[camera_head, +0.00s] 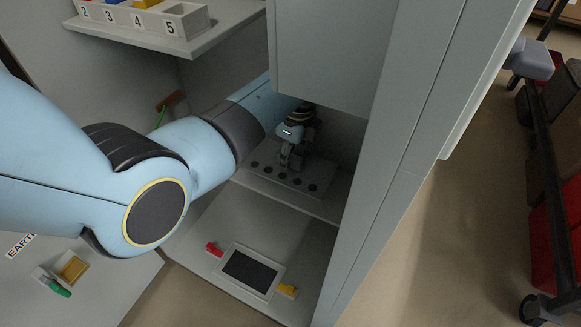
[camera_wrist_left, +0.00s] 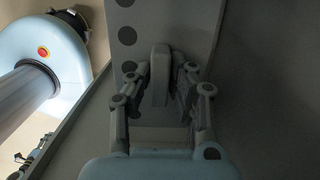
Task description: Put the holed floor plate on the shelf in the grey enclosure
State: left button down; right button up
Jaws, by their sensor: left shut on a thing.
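The holed floor plate (camera_head: 262,181) is a grey slab with a row of several dark round holes, inside the grey enclosure (camera_head: 388,165). It lies level with the shelf (camera_head: 333,207); I cannot tell whether it rests fully on it. My left gripper (camera_head: 291,163) reaches into the enclosure from the left and is shut on the plate's upright grip. In the left wrist view the grip block (camera_wrist_left: 160,78) stands between my left fingers (camera_wrist_left: 160,92), and the plate's holes (camera_wrist_left: 127,36) show beyond. The far part of the shelf is hidden.
A panel (camera_head: 325,45) hangs over the enclosure's opening. Below, the enclosure floor holds a dark-centred frame (camera_head: 250,271), a red piece (camera_head: 214,249) and a yellow piece (camera_head: 288,291). A numbered bin rack (camera_head: 150,22) is at upper left.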

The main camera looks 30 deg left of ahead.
aim_at(294, 156)
pick_arm(q)
notch_tip(294, 156, down, 4)
jog(key=shift+w+r+b, duration=0.1)
jog(key=shift+r+b, duration=0.15)
jog(key=shift+b, duration=0.5)
jog(key=shift+w+r, duration=0.1)
jog(key=shift+r, duration=0.05)
jog(key=c, duration=1.2)
grip_release()
jog(key=r+p, duration=0.1)
jog(key=r, duration=0.1)
jog(key=r+p, duration=0.1)
jog(key=r, duration=0.2)
jog(key=d+r+p, duration=0.1)
jog(key=r, duration=0.1)
jog(key=shift+r, duration=0.25)
